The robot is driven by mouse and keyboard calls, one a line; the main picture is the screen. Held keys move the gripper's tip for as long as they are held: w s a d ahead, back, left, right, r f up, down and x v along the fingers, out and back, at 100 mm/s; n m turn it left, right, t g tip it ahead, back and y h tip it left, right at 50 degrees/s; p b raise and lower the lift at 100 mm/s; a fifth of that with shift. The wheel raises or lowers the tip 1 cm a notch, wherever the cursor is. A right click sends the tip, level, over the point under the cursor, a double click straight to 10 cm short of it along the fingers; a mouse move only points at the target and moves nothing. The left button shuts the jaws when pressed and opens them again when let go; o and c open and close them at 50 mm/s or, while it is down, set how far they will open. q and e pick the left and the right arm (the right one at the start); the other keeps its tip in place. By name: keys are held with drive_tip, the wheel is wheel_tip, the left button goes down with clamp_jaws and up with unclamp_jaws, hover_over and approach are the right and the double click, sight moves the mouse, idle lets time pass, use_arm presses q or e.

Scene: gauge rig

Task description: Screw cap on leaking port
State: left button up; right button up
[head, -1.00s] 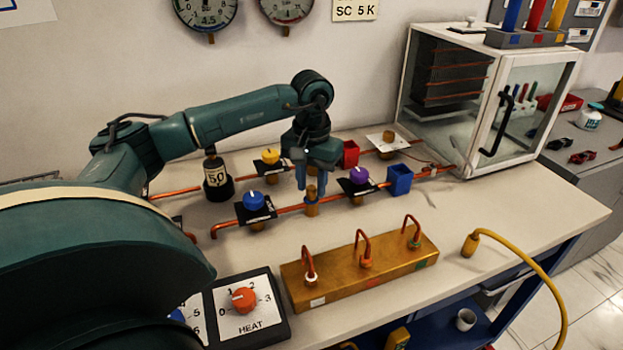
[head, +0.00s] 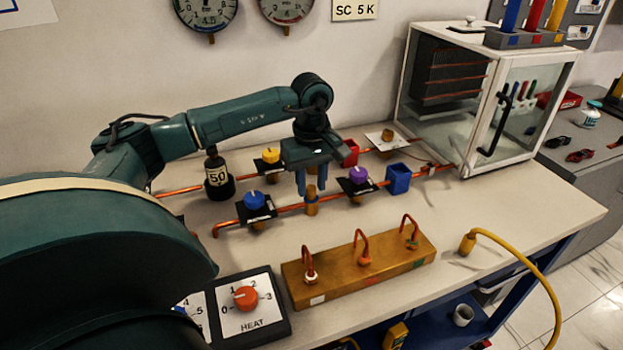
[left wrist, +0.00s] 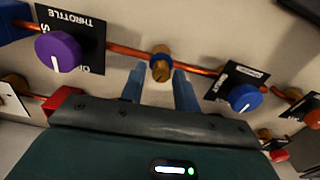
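A short brass port fitting (head: 311,202) stands upright on the front copper pipe between the blue and purple knobs. In the left wrist view the fitting (left wrist: 160,68) shows a blue ring around it; I cannot tell whether a separate cap sits on it. My left gripper (head: 312,182) points down just above the fitting. Its two blue fingers are spread, and the wrist view shows them apart (left wrist: 158,88), with a gap on either side of the fitting and nothing held. My right gripper is out of view.
A blue knob (head: 254,200) and a purple knob (head: 358,175) flank the fitting. Behind are a yellow knob (head: 271,155) and a black 5.0 weight (head: 217,178). A brass block (head: 345,272) with copper hooks lies in front.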

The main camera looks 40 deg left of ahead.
use_arm(q)
drive_tip(key=n+p, duration=0.1)
drive_tip(key=n, duration=0.8)
drive_tip(key=shift+p, duration=0.3)
drive_tip(key=shift+c, duration=0.2)
clamp_jaws()
drive_tip(key=m+b, duration=0.1)
drive_tip(key=m, duration=0.3)
drive_tip(key=shift+r+m, duration=0.15)
drive_tip(key=shift+m, duration=0.35)
